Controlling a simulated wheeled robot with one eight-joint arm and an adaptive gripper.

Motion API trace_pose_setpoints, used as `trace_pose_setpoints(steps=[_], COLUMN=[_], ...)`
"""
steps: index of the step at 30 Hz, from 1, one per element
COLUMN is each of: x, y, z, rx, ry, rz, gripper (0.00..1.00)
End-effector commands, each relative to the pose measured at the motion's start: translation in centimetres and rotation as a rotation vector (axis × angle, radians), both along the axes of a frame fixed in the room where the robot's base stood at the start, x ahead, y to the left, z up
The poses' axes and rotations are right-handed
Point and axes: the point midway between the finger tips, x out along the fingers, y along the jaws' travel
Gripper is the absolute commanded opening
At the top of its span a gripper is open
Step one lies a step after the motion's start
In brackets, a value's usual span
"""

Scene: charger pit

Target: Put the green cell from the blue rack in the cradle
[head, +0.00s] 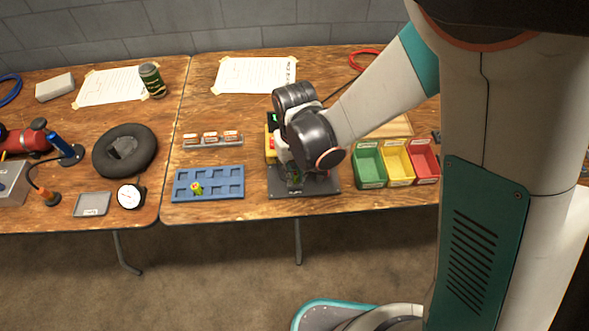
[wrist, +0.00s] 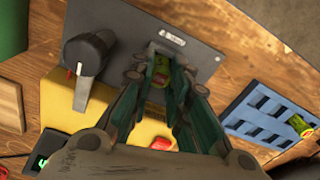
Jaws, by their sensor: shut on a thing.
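My gripper (wrist: 160,92) points down over the dark base plate of a yellow charger; in the head view it shows (head: 295,178) at the end of my arm. Its dark green fingers are shut on a green cell (wrist: 160,67), seen between the fingertips. The cell is at the cradle (wrist: 165,48) on the dark plate; I cannot tell whether it is fully seated. The blue rack (head: 230,190) lies to the left in the head view.
The charger's yellow body (wrist: 60,98) has a dark knob with a grey lever (wrist: 85,62) beside my fingers. Green (head: 369,165), yellow (head: 397,163) and red (head: 424,160) bins stand to the right. A tray of small cells (head: 212,139) lies behind the rack.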

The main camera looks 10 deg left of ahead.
Motion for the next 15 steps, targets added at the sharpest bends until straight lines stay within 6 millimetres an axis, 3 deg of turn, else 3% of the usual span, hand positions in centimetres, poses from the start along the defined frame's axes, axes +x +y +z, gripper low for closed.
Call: trace_pose_setpoints(steps=[15], x=[0.0], y=[0.0], z=[-0.37], rx=[0.0], ry=[0.0], rz=[0.0], gripper=[0.0])
